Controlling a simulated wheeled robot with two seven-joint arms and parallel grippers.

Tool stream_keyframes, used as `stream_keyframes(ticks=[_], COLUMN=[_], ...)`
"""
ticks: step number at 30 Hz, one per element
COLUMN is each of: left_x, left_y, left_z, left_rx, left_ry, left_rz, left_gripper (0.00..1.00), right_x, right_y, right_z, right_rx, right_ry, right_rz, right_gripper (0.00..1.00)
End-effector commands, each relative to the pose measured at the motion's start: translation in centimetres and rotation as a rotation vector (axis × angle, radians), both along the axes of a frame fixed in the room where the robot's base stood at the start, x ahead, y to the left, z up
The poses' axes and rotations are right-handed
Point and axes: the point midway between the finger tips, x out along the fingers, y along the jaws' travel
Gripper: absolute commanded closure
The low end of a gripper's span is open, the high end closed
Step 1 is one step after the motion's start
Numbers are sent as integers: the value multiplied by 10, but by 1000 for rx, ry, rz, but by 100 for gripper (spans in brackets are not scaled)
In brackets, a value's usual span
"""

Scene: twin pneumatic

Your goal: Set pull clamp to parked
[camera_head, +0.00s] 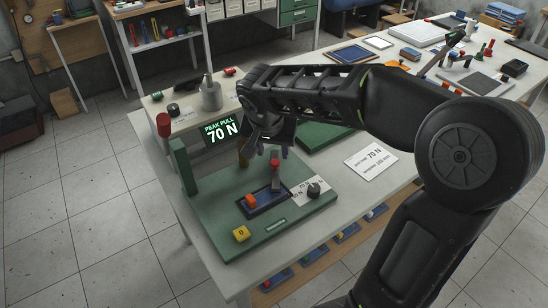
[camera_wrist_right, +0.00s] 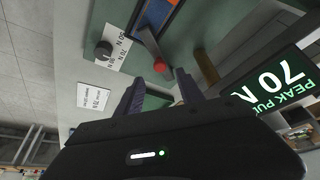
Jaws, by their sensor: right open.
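The green test fixture (camera_head: 205,215) stands on the bench with a blue recess (camera_head: 268,205) holding an orange block (camera_head: 252,200). A metal lever with a red knob (camera_head: 275,162) rises upright beside the recess; I cannot tell for sure which part is called the pull clamp. My right gripper (camera_head: 273,151) is open just above the red knob. In the right wrist view, the red knob (camera_wrist_right: 160,65) appears beyond the open fingers (camera_wrist_right: 158,84), roughly between them and apart from both. My left gripper is not in view.
A black dial (camera_head: 313,188), a yellow button (camera_head: 241,233) and a brass post (camera_wrist_right: 206,66) are on the fixture. A display (camera_head: 220,131) reads "PEAK PULL 70 N". A white card (camera_head: 371,161) lies to the right. A green upright (camera_head: 183,166) stands at the fixture's left.

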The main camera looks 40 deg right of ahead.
Motion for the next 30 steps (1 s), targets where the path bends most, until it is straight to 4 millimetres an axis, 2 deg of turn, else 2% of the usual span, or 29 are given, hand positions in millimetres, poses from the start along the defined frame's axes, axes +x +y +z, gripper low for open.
stream_keyframes(ticks=[6, 12, 22, 30], left_x=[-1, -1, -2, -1], left_y=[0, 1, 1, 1], left_z=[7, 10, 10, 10], left_rx=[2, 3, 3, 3], left_ry=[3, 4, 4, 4], left_rz=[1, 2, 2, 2], left_gripper=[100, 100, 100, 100], right_x=[8, 15, 16, 16], right_y=[-10, -16, -17, -17], right_z=[-31, -53, -58, -58], right_rx=[2, 1, 1, 1], right_ry=[5, 4, -1, -1], right_rz=[-1, 0, 0, 0], right_gripper=[55, 55, 55, 76])
